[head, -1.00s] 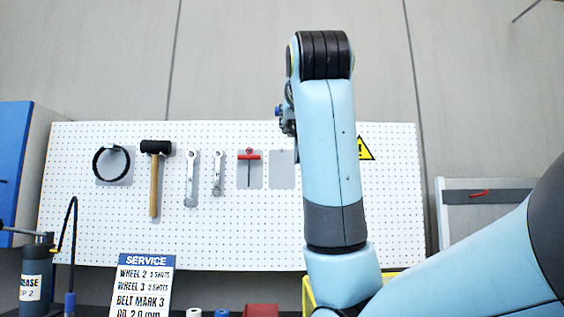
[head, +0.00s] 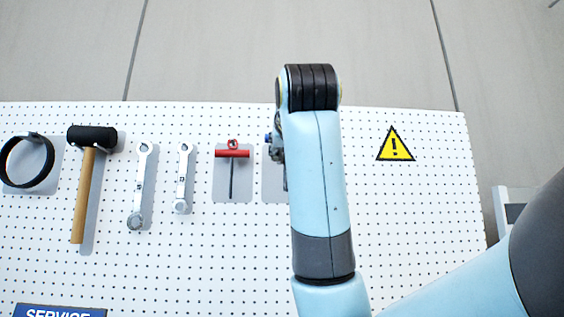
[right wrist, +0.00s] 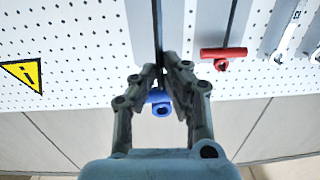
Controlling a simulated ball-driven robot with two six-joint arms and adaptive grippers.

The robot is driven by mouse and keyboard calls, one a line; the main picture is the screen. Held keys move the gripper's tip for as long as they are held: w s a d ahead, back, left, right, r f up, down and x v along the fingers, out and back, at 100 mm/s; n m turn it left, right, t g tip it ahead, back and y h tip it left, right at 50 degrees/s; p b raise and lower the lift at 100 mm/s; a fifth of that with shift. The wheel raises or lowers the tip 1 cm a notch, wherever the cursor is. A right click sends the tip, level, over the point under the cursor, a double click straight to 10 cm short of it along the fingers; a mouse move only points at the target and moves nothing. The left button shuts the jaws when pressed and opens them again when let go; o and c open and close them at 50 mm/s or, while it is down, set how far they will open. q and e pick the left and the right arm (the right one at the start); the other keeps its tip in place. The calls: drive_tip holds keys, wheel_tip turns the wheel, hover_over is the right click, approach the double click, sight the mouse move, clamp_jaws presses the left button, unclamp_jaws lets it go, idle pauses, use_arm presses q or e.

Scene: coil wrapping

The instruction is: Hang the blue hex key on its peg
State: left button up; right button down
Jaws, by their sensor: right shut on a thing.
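The blue hex key (right wrist: 161,104) is in my right gripper (right wrist: 160,68). In the right wrist view its blue handle with a ring shows between the fingers, and its dark shaft runs up the picture in front of a grey outline patch (right wrist: 172,25). In the head view only a bit of blue (head: 268,138) shows beside my right gripper (head: 277,150), which is mostly hidden by my arm. The grey patch (head: 271,187) on the pegboard is partly behind that arm. I cannot make out its peg. My left gripper is in neither view.
Left of the grey patch hang a red T-handled key (head: 232,154), two wrenches (head: 183,178), a mallet (head: 88,165) and a black ring (head: 27,161). A yellow warning sign (head: 395,146) is to the right.

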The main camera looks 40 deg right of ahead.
drive_tip(key=shift+b+x, duration=0.55)
drive_tip(key=shift+x, duration=0.6)
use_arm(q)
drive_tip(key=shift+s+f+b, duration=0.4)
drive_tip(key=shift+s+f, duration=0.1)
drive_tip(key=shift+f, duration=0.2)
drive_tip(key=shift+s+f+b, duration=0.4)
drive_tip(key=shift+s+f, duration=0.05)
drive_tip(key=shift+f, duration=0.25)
use_arm(e)
drive_tip(key=shift+x, duration=3.9)
drive_tip(key=shift+d, duration=0.2)
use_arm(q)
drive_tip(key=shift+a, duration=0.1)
